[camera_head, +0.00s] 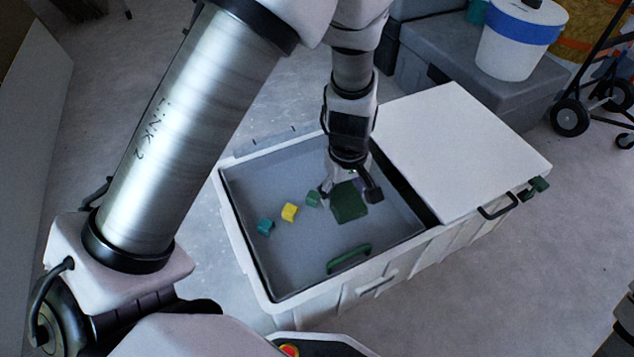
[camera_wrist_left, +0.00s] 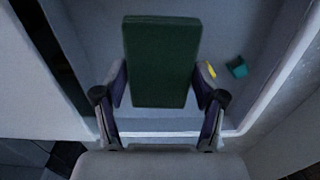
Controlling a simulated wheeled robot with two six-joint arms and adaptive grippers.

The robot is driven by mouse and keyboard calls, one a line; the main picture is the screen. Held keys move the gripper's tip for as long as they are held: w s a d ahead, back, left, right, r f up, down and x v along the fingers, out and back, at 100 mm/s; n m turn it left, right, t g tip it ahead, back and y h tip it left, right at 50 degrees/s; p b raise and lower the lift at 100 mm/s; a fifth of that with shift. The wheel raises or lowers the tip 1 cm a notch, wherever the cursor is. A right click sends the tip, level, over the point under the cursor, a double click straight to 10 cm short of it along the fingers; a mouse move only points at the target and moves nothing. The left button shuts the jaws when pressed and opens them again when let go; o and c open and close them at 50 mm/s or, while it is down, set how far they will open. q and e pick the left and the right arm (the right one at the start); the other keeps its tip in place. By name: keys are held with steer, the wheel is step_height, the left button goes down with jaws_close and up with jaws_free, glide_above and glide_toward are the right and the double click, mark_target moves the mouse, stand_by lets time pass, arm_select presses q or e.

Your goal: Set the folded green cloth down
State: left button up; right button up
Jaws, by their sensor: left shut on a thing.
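The folded green cloth (camera_head: 349,205) is a dark green rectangular pad inside the open part of the pale crate (camera_head: 252,273). My left gripper (camera_head: 349,192) reaches down into the crate and is shut on the cloth. In the left wrist view the cloth (camera_wrist_left: 160,55) sits between the two fingers of my left gripper (camera_wrist_left: 162,88), with a finger pad at each side. I cannot tell whether the cloth touches the crate floor. My right gripper is not in view.
A green handle (camera_head: 349,258) is near the crate's front wall. A white panel (camera_head: 460,150) covers the crate's right part. Crate floor at left is partly clear.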

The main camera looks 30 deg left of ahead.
mark_target(338, 229)
arm_select(q)
steer(key=shift+s+a+f+n+b, duration=0.15)
steer(key=shift+f+b, duration=0.15)
steer(key=shift+f, duration=0.15)
steer(key=shift+s+d+f+n+b, duration=0.15)
steer(key=shift+f+b, duration=0.15)
steer(key=shift+f, duration=0.15)
step_height(338, 229, down, 10)
steer(key=b, duration=0.6)
steer(key=shift+w+a+b, duration=0.1)
steer(key=shift+b, duration=0.25)
steer(key=shift+r, duration=0.25)
steer(key=o, duration=1.1)
steer(key=shift+f, duration=0.15)
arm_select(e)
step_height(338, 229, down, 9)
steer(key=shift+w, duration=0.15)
arm_select(q)
step_height(338, 229, up, 12)
steer(key=p, duration=0.8)
steer(key=shift+r+p, duration=0.25)
steer(key=shift+p, duration=0.15)
steer(key=shift+f, duration=0.1)
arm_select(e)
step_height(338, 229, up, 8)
